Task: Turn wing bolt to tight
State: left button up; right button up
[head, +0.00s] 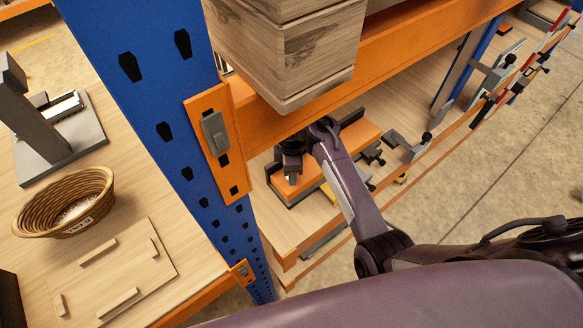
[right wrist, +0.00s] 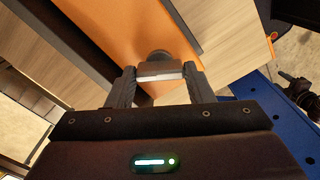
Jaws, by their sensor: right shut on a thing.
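The orange-topped tray cleaner (head: 360,138) sits on the lower shelf, with dark rims along its sides. My right arm reaches in from the right, and my right gripper (head: 291,172) points down over the cleaner's left part. In the right wrist view, my right gripper (right wrist: 163,76) is shut on the wing bolt (right wrist: 160,69), a grey piece with a pale edge. A dark round part shows just beyond it, against the orange surface. In the head view the bolt is hidden by the gripper. Whether it is tight cannot be told. My left gripper is not in view.
A blue rack post (head: 150,60) and an orange beam (head: 390,55) frame the shelf. A wicker basket (head: 35,215) stands on the wooden table at left. Tools hang along the right end.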

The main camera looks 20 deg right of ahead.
jog(key=n, duration=0.6)
jog(key=shift+w+r, duration=0.1)
jog(key=shift+o, duration=0.2)
jog(key=shift+n, duration=0.4)
jog(key=o, duration=1)
jog(key=shift+c, duration=0.2)
